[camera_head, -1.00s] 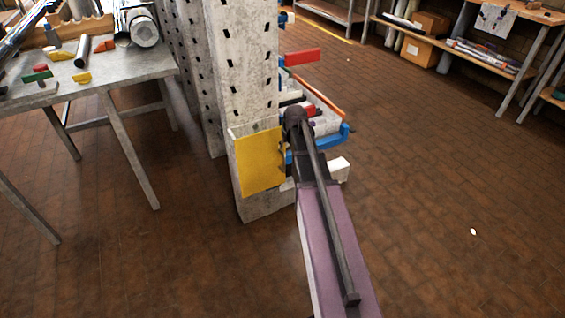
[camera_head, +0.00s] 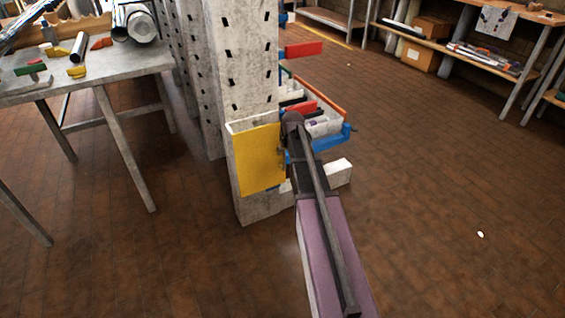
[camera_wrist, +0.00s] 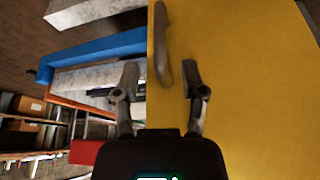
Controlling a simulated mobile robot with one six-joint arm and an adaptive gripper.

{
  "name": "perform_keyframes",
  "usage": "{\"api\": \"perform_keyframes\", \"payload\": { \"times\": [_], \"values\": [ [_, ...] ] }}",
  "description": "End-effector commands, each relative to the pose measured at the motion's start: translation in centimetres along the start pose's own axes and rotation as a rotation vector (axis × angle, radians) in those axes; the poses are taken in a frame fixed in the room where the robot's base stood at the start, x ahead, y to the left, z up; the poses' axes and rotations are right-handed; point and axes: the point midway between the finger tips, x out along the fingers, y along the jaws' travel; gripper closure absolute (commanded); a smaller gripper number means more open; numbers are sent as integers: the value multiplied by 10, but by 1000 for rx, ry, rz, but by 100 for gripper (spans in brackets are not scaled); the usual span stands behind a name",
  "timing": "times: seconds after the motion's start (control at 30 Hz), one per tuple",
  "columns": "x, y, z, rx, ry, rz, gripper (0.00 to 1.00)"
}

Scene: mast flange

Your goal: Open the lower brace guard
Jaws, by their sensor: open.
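The lower brace guard (camera_head: 256,160) is a yellow panel low on the grey perforated mast (camera_head: 245,60). In the wrist view the yellow guard (camera_wrist: 250,80) fills the right half, with a grey bar handle (camera_wrist: 163,45) along its left edge. My gripper (camera_wrist: 158,75) is open, its two fingers apart. One finger is left of the guard's edge, and the other is over the yellow face. The handle's lower end appears between or just beyond the fingertips; contact cannot be told. In the head view my arm hides the gripper and the guard's right edge.
A blue bar (camera_wrist: 95,55) and pale blocks lie left of the guard in the wrist view. A red block (camera_head: 304,50) and a blue tray part (camera_head: 335,139) stick out beside the mast. A cluttered grey table (camera_head: 95,75) stands left.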

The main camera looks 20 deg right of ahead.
Motion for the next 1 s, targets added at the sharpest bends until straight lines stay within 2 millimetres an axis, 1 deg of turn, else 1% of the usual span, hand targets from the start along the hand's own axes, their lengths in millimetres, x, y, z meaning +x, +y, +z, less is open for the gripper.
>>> {"api": "perform_keyframes", "payload": {
  "times": [0.03,0.5,0.7,1.0],
  "values": [
    [8,0,1,0,0,0,46],
    [43,0,0,0,0,0,46],
    [50,0,0,0,0,0,46],
    [52,0,0,0,0,0,46]
  ]
}}
